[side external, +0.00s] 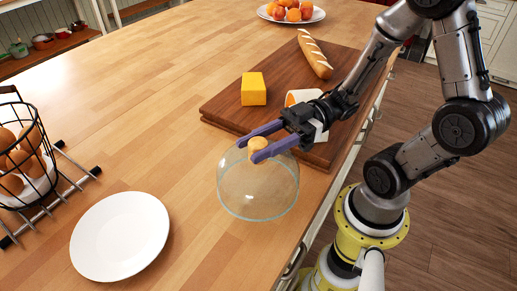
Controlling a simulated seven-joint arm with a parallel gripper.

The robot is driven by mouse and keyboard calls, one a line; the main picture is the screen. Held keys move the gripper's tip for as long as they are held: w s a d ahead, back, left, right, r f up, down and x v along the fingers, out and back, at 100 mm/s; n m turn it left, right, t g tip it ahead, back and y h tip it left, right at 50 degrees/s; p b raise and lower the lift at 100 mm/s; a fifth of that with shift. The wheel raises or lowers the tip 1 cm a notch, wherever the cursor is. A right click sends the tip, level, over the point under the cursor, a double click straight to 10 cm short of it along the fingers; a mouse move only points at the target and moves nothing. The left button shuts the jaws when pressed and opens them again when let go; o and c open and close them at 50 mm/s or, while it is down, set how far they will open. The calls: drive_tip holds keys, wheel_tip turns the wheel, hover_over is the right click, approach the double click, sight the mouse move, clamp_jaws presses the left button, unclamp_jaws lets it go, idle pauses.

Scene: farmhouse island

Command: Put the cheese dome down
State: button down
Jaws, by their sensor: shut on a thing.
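The cheese dome (258,190) is a clear glass cover with a round wooden knob (257,146) on top. My gripper (262,143) has its two purple fingers shut on the knob, one on each side. The dome is upright, at the near left corner of the dark wooden board. Whether its rim touches the countertop or hangs just above it, I cannot tell. A yellow block of cheese (254,89) sits uncovered on the board (225,103), behind the dome.
A white plate (120,236) lies empty at the front left. A wire basket of eggs (22,160) stands on a rack at the left edge. A fruit plate (291,16) is at the back. Countertop left of the board is clear.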

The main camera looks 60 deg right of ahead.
drive_tip(key=shift+f, duration=0.5)
drive_tip(key=shift+f, duration=0.6)
drive_tip(key=shift+c, duration=2.2)
unclamp_jaws()
